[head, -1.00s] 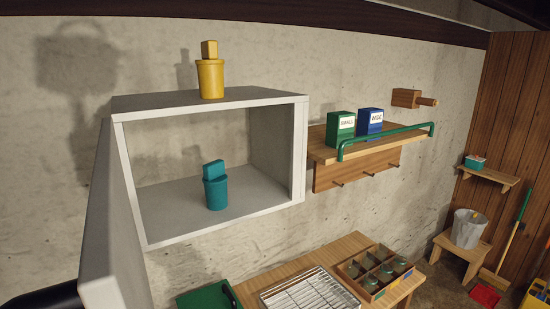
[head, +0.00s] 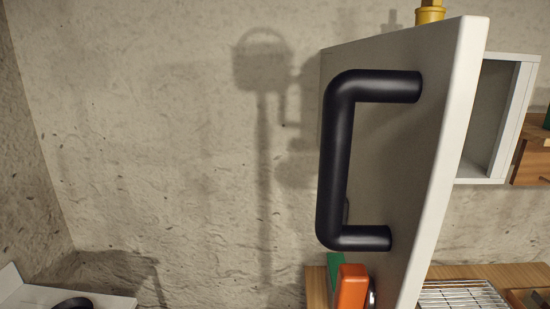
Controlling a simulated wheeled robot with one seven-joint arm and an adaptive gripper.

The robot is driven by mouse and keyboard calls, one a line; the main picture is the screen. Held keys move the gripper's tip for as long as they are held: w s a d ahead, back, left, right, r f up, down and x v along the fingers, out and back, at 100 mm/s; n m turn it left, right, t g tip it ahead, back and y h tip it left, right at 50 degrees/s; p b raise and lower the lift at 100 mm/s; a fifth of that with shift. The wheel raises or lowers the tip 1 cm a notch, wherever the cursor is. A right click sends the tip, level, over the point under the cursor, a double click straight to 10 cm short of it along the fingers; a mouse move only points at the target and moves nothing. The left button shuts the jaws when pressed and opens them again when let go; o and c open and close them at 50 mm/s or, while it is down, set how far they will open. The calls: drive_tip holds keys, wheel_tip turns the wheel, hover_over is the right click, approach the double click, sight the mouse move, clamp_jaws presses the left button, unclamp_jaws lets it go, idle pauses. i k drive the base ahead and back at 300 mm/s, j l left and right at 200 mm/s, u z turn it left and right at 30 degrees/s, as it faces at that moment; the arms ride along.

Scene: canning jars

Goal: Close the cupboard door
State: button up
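The cupboard door (head: 418,160) stands wide open in the head view, swung out toward me, its grey face filling the right of centre. Its thick black bar handle (head: 337,165) is upright and faces left. The white cupboard (head: 519,110) shows behind the door's right edge; its dim interior is mostly hidden by the door. My gripper is not in view, and nothing is seen touching the handle.
A yellow jar (head: 430,14) stands on the cupboard top, partly cut off. Below are a wire rack (head: 462,296) on a wooden table and an upright orange object (head: 352,288). A black item (head: 72,304) lies low left on a pale surface. Bare wall fills the left.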

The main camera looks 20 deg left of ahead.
sight(397, 105)
drive_tip(key=j+u, duration=0.3)
drive_tip(key=k+j+u, duration=0.1)
drive_tip(key=u, duration=0.2)
drive_tip(key=k+l, duration=0.2)
drive_tip(key=k, duration=0.2)
drive_tip(key=k+l+u, duration=0.1)
drive_tip(key=k, duration=0.3)
